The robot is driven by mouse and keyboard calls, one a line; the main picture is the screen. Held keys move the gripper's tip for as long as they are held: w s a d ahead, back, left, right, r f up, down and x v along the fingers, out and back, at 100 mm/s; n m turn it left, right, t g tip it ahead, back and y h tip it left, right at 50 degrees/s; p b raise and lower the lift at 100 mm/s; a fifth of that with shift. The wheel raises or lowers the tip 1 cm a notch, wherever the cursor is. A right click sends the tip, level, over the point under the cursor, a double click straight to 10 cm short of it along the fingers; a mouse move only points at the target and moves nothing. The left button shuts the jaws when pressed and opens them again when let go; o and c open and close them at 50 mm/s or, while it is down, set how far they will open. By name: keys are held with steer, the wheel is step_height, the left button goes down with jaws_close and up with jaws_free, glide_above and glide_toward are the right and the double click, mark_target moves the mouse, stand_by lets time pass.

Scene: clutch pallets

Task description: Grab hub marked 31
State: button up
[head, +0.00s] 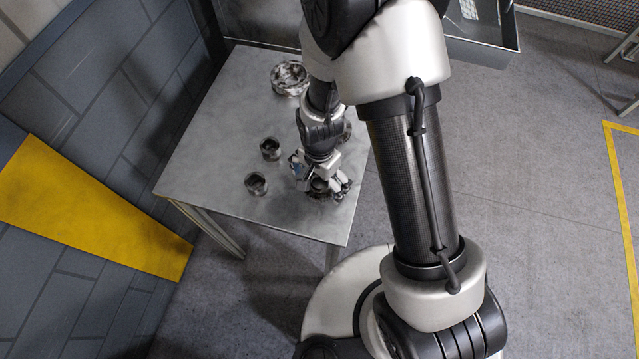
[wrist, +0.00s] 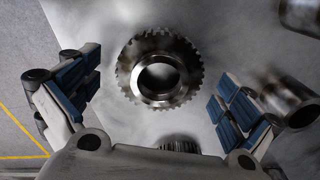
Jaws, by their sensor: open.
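A toothed steel hub (wrist: 160,70) with a round central bore lies on the table, in the upper middle of the wrist view. I can read no number on it. My gripper (wrist: 158,86) is open, with one blue-padded finger to the left of the hub and the other to its right and lower down. Both fingers look apart from the hub. In the head view my gripper (head: 321,185) is low over the front part of the metal table (head: 222,140) and mostly hides what is under it.
A second toothed part (wrist: 180,146) shows partly at the wrist view's bottom. A metal sleeve (wrist: 288,98) lies close beside the right finger. In the head view, two sleeves (head: 270,149) (head: 256,183) stand left of my gripper, and a larger ring (head: 289,78) sits at the back.

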steer(key=shift+c, duration=0.3)
steer(key=c, duration=1.6)
